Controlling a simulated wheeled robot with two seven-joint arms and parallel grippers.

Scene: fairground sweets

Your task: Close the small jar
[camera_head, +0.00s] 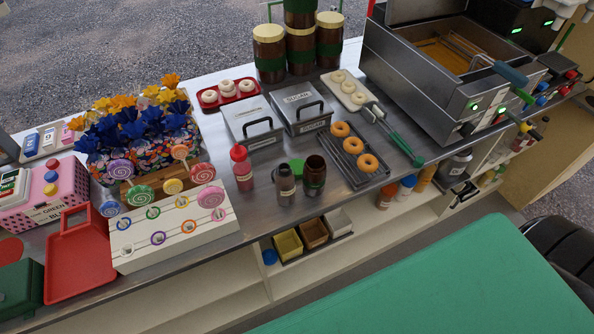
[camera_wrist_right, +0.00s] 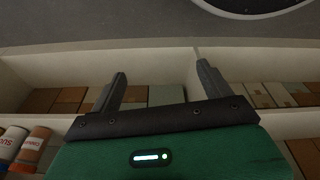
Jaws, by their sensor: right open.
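A small dark brown jar (camera_head: 314,176) stands upright on the metal counter, its mouth showing dark and apparently uncovered. A dark green round piece (camera_head: 297,168), perhaps a lid, is just left of it; whether it lies on the counter is hard to tell. A grey-brown bottle (camera_head: 285,185) stands close by on the left. My right gripper (camera_wrist_right: 161,72) is open and empty in the right wrist view, facing shelves, away from the jar. My left gripper is not in view.
A red bottle (camera_head: 242,168) and a white lollipop stand (camera_head: 172,232) are left of the jar. A rack of doughnuts (camera_head: 356,171) is close on its right. Lidded metal bins (camera_head: 300,106) stand behind. Shelves below hold small boxes (camera_head: 288,245). The wrist view shows shelf cans (camera_wrist_right: 31,148).

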